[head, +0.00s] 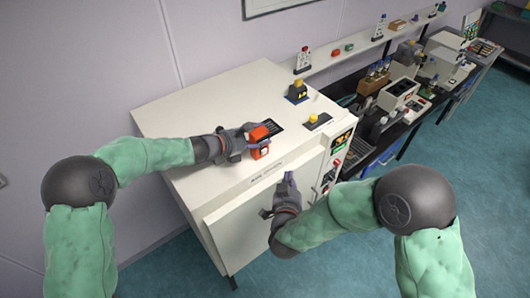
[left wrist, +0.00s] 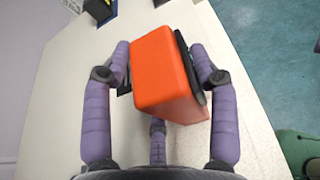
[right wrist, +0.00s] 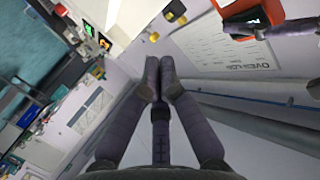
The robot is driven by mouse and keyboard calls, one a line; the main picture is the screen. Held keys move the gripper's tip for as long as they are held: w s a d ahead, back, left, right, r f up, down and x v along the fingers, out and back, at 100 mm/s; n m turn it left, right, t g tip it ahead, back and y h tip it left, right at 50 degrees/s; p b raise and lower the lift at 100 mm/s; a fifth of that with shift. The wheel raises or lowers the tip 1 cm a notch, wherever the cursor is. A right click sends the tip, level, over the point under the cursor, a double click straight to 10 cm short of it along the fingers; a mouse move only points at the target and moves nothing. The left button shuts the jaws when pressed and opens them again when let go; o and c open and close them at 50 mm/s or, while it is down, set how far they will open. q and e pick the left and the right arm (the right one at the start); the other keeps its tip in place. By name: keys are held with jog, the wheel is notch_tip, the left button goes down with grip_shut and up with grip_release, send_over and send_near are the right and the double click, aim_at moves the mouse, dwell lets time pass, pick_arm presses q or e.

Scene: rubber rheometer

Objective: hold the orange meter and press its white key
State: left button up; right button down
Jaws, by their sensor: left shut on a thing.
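The orange meter (head: 259,152) is above the top of the white cabinet, near its front edge. My left gripper (head: 250,143) is shut on it. In the left wrist view the meter's plain orange back (left wrist: 160,75) sits between the fingers, with a dark layer along its right side. The meter also shows at the top of the right wrist view (right wrist: 272,10), partly cut off. I cannot make out its white key. My right gripper (head: 289,177) is in front of the cabinet, lower than the meter and apart from it. Its fingertips (right wrist: 160,75) are together and empty.
The white cabinet (head: 190,110) has a control panel (head: 338,155) at its front right. Two yellow-topped items (head: 297,90) (head: 316,121) stand on its top. A black bench with several instruments (head: 400,95) runs to the right. The cabinet top's left part is clear.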

aim_at(264, 152)
jog(key=shift+w, duration=0.1)
jog(key=w+a, duration=0.5)
jog(key=w, duration=0.2)
jog(key=shift+a, duration=0.15)
dwell(1.5)
jog(key=shift+w+a, duration=0.2)
jog(key=shift+w, duration=0.1)
jog(key=shift+w+a, duration=0.25)
jog(key=shift+w, duration=0.05)
dwell(0.9)
jog(key=shift+s+d, duration=0.5)
jog(key=shift+s, duration=0.15)
dwell(0.4)
